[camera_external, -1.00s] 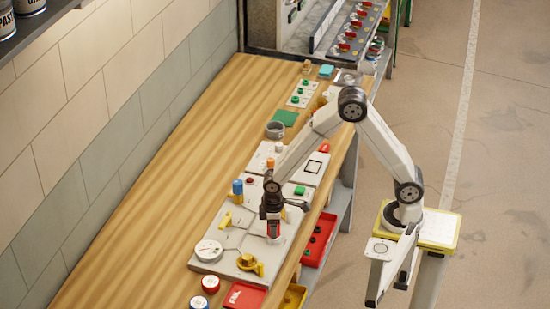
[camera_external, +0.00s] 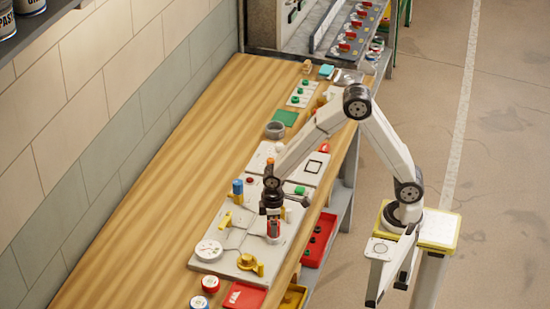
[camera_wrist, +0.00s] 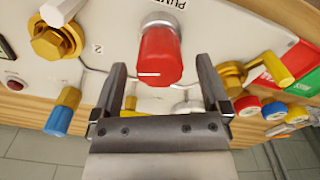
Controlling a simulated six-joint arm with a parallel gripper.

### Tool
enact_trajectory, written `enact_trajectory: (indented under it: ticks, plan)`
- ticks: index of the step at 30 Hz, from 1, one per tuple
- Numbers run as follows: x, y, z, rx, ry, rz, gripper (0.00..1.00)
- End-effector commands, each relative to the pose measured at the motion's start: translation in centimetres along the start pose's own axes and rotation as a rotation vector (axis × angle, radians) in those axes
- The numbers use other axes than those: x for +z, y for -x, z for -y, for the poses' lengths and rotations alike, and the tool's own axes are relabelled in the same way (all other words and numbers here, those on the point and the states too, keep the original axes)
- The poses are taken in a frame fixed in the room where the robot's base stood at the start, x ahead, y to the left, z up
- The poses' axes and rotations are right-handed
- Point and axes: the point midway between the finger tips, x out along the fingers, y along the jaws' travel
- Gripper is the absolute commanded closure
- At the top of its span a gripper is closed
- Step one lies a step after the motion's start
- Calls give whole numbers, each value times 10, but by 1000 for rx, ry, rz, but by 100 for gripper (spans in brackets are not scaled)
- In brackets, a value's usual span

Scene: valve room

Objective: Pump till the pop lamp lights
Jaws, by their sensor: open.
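The red pump handle (camera_wrist: 160,55) stands on a pale panel (camera_wrist: 205,30), beside partly cut-off lettering, in the wrist view. My gripper (camera_wrist: 162,72) is open, with one finger on each side of the handle and visible gaps between. In the external view my gripper (camera_external: 272,212) points down over the red handle (camera_external: 273,229). A small dark red round lamp or button (camera_wrist: 12,85) is at the left edge of the wrist view and looks dark; I cannot tell if it is the pop lamp. The pressure gauge (camera_external: 208,250) is too small to read.
Yellow valve handles (camera_external: 250,264) and a blue-and-yellow post (camera_external: 238,189) stand on the panel close to my gripper. The wooden bench (camera_external: 150,215) is clear towards the wall.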

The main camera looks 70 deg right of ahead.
Motion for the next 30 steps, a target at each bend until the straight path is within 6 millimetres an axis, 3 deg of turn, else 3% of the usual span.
enact_trajectory:
  ticks: [15, 30]
  plan:
    - [0, 56, 0, 0, 0, -3, 4]
    - [0, 60, 0, 0, 0, -1, 4]
